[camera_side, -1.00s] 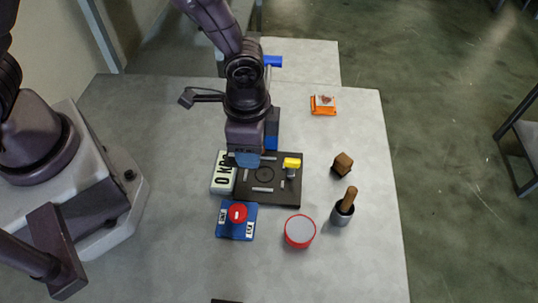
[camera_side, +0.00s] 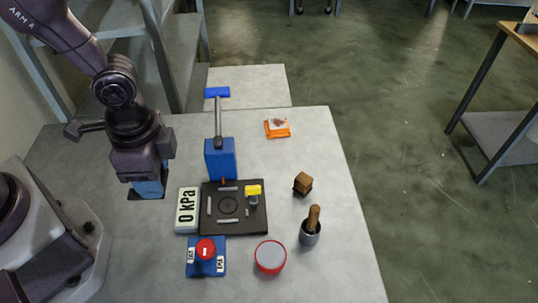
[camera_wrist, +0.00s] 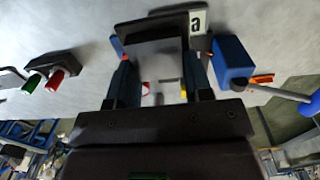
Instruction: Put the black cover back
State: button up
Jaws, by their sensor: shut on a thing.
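My gripper (camera_side: 147,188) hangs over the left of the table, left of the display reading "0 kPa" (camera_side: 187,210). In the wrist view its blue fingers (camera_wrist: 158,82) are shut on a dark panel, which looks like the black cover (camera_wrist: 165,48). In the side view only a thin dark edge shows under the fingers, so the cover's full shape is hidden. A black base plate (camera_side: 215,228) with a ring and pale bars lies right of the display, apart from my gripper. A yellow-topped knob (camera_side: 253,191) stands on the plate.
A blue pump (camera_side: 220,159) with a tall handle stands behind the plate. In front are a red button on a blue base (camera_side: 206,250) and a red-rimmed dish (camera_side: 270,257).

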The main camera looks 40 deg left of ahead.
jog(key=w+d+f+m, duration=0.1)
jog(key=w+d+m, duration=0.1)
jog(key=w+m, duration=0.5)
jog(key=m, duration=0.7)
send_over(295, 162)
notch_tip(295, 162, down, 8)
jog(key=shift+f, duration=1.85)
jog(key=shift+f, duration=0.1)
jog(key=o, duration=1.1)
